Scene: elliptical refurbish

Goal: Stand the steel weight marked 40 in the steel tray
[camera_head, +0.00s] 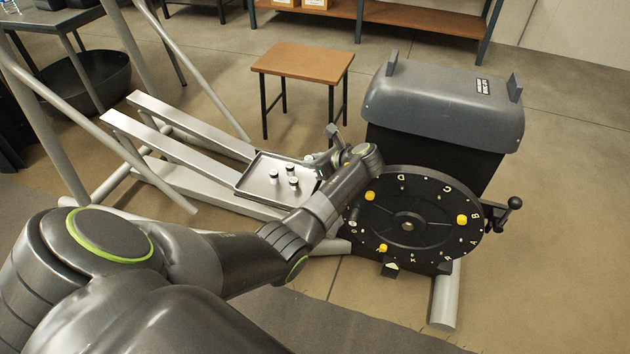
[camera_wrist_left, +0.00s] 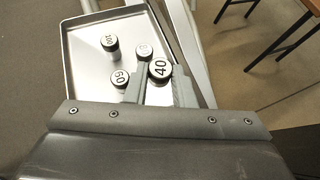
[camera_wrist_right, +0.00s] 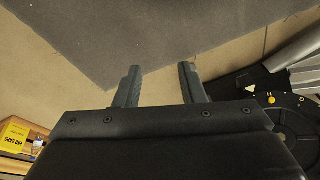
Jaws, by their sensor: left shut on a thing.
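The steel weight marked 40 (camera_wrist_left: 160,69) is between the fingers of my left gripper (camera_wrist_left: 158,80), which is shut on it, with its numbered top facing the camera. In the left wrist view it is over the right part of the steel tray (camera_wrist_left: 82,62); I cannot tell whether its base touches the tray. In the head view my left gripper (camera_head: 335,153) is at the right end of the tray (camera_head: 252,187), and the held weight is hard to make out. My right gripper (camera_wrist_right: 160,80) is open and empty, away from the tray.
The tray holds weights marked 100 (camera_wrist_left: 109,42) and 60 (camera_wrist_left: 120,77), and a third (camera_wrist_left: 144,50) close beside the held one. Right of the tray stands a machine with a lettered dial (camera_head: 425,240). A small brown table (camera_head: 303,60) is behind.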

